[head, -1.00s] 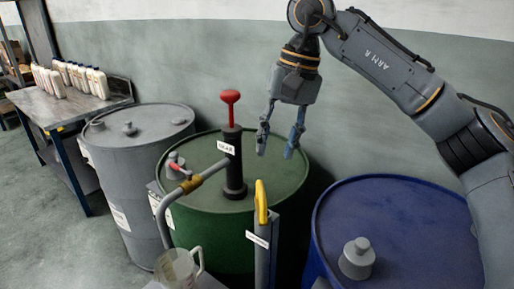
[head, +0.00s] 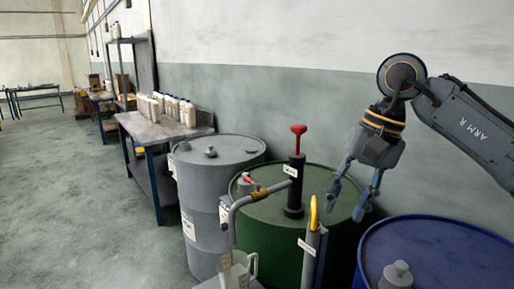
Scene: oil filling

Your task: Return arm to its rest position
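My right gripper (head: 350,202) is open and empty, pointing down over the right part of the green drum (head: 268,240). It hangs to the right of the black hand pump (head: 295,185) with the red handle (head: 298,130) on that drum, apart from the pump. My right arm (head: 470,125) comes in from the right edge. My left arm and gripper are not in view.
A grey drum (head: 215,180) stands left of the green one, a blue drum (head: 440,250) to the right. A clear jug (head: 238,270) stands under the spout. A yellow-handled post (head: 313,215) stands in front. A workbench (head: 150,130) holds white bottles (head: 172,108). The left floor is clear.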

